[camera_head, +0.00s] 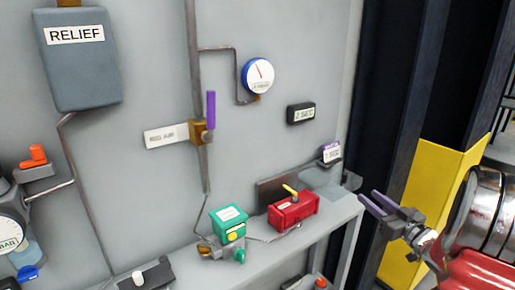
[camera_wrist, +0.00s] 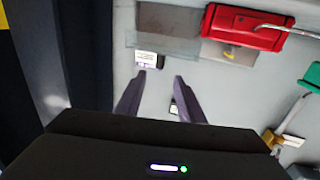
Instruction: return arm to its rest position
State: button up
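My gripper (camera_head: 367,196) is at the right of the head view, in front of the right end of the panel's shelf. Its two purple fingers stand apart with nothing between them. In the wrist view my gripper (camera_wrist: 159,76) also shows open and empty, with a gap between the fingertips. My arm, with red and metal parts, comes in from the right edge of the head view. The fingers appear clear of the panel and touch nothing that I can see.
A shelf (camera_head: 335,222) carries a red box (camera_head: 293,211) and a green box (camera_head: 229,224). A purple lever (camera_head: 210,110) stands upright on the pipe below the gauge (camera_head: 258,76). A yellow block (camera_head: 432,190) and dark posts stand behind my arm.

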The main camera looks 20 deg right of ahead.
jog(key=s+d+f+m+g+h, duration=0.45)
jog(key=d+f+g+h, duration=0.2)
jog(key=d+f, duration=0.3)
jog(key=s+a+f+m+g+h, duration=0.1)
jog(key=s+a+g+h, duration=0.1)
jog(key=s+a+g, duration=0.3)
jog(key=s+a+r+n+y, duration=0.1)
jog(key=s+a+r, duration=0.3)
jog(key=a, duration=1)
jog(key=s+a+r+n+y, duration=0.2)
jog(key=s+a+r+y, duration=0.1)
jog(key=a, duration=1.1)
jog(key=s+a+r+n+y, duration=0.1)
jog(key=s+a+r+y, duration=0.2)
jog(key=a, duration=1.1)
jog(key=s+r+g, duration=0.1)
jog(key=s+r, duration=0.1)
jog(key=s, duration=0.2)
jog(key=shift+s+a+r, duration=0.15)
jog(key=shift+s, duration=0.1)
